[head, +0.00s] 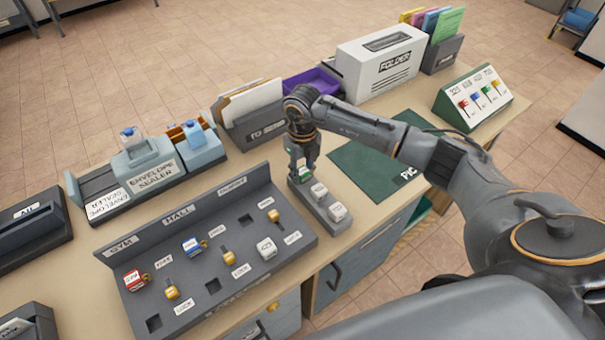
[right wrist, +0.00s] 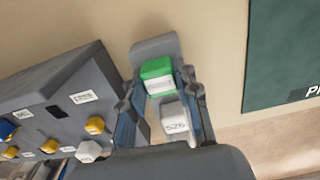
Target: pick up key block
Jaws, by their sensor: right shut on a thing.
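My right gripper (head: 302,163) points down over the small grey block holder (head: 326,222) and is shut on a green key block (head: 304,173). In the right wrist view the green block (right wrist: 157,76) sits between the two fingers, at the far end of the holder, with a pale label on its front. I cannot tell whether it is lifted off the holder. Two white blocks stand in the same holder, a middle one (head: 319,191) and a near one (head: 337,212). My left gripper is not in view.
Left of the holder is a grey sloped panel (head: 237,243) with GYM and HALL labels, red, blue, white and yellow pieces and empty square holes. A green mat (head: 355,160) lies to the right.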

